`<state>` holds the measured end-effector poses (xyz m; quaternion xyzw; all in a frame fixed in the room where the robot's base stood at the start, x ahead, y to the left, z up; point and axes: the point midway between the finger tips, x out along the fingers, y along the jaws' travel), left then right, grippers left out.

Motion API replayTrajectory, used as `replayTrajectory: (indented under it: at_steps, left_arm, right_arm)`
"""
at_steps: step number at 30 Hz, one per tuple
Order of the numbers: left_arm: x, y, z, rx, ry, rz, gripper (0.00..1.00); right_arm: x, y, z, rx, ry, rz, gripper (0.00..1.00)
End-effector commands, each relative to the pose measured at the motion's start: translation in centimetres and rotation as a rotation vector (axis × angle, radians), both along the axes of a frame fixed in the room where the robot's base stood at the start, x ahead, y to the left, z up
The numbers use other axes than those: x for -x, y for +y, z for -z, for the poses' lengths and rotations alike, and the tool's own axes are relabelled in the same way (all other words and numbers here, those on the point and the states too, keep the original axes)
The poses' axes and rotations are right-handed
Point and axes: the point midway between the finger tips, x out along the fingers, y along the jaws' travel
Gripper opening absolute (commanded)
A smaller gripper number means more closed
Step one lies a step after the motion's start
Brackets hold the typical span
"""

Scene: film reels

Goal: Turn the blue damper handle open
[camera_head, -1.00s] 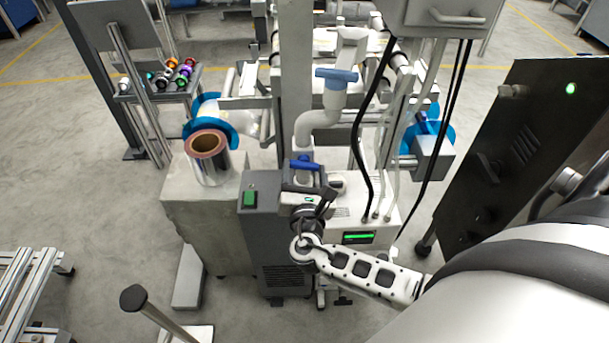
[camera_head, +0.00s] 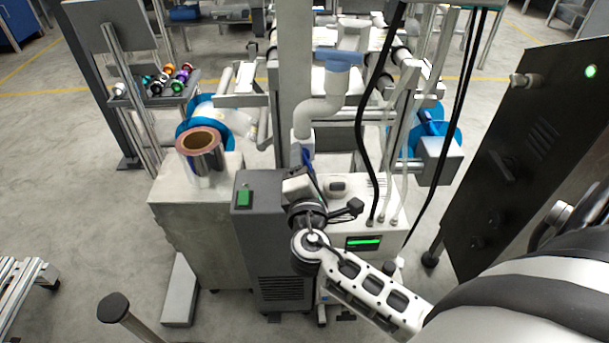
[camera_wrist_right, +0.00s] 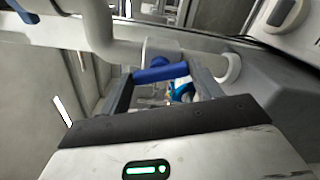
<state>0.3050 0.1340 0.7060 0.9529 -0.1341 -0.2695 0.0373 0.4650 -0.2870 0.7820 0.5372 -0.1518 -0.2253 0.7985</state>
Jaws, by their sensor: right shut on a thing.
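The blue damper handle (camera_head: 308,159) is on the lower end of the white bent pipe (camera_head: 322,108), above the machine's top. In the head view it shows as a narrow blue piece pointing along the pipe, partly hidden by my right gripper (camera_head: 304,173). In the right wrist view the blue handle (camera_wrist_right: 161,72) lies crosswise between the two dark fingers of my right gripper (camera_wrist_right: 162,76), which is shut on it. My left gripper is not in view.
A film reel (camera_head: 200,150) stands on a block to the left. Black cables (camera_head: 362,130) hang close on the right of the pipe. A dark cabinet (camera_head: 520,150) stands at the right. A grey box with a green switch (camera_head: 244,196) is left of my gripper.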

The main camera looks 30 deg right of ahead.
Motion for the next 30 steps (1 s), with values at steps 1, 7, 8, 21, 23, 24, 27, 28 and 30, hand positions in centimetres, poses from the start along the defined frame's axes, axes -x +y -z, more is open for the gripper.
replayTrajectory:
  at_steps: [1, 7, 8, 21, 23, 24, 27, 28, 30]
  left_arm:
    - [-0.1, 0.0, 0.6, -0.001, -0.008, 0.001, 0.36]
    - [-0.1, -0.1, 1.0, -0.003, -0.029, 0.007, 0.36]
    - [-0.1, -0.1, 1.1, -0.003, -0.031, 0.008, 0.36]
    - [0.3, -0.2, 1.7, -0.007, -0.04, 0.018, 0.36]
    - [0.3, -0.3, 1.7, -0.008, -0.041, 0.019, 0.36]
    - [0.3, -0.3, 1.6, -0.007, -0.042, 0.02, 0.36]
    - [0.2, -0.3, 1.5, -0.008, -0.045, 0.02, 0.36]
    - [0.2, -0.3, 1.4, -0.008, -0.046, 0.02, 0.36]
    - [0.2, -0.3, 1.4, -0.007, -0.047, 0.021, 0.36]
  right_arm:
    - [0.0, 0.0, 0.5, -0.038, -0.023, 0.001, 0.41]
    - [0.0, 0.0, 0.5, -0.172, -0.104, 0.001, 0.41]
    - [0.0, 0.0, 0.4, -0.189, -0.115, 0.0, 0.41]
    - [0.0, 0.0, 0.2, -0.332, -0.202, -0.001, 0.41]
    - [0.0, 0.0, 0.2, -0.338, -0.206, -0.001, 0.41]
    - [0.0, 0.1, 0.1, -0.342, -0.208, -0.002, 0.41]
    - [0.0, 0.1, 0.1, -0.346, -0.21, -0.002, 0.41]
    - [0.0, 0.1, 0.1, -0.347, -0.21, -0.001, 0.41]
    - [0.0, 0.1, 0.1, -0.348, -0.211, -0.001, 0.41]
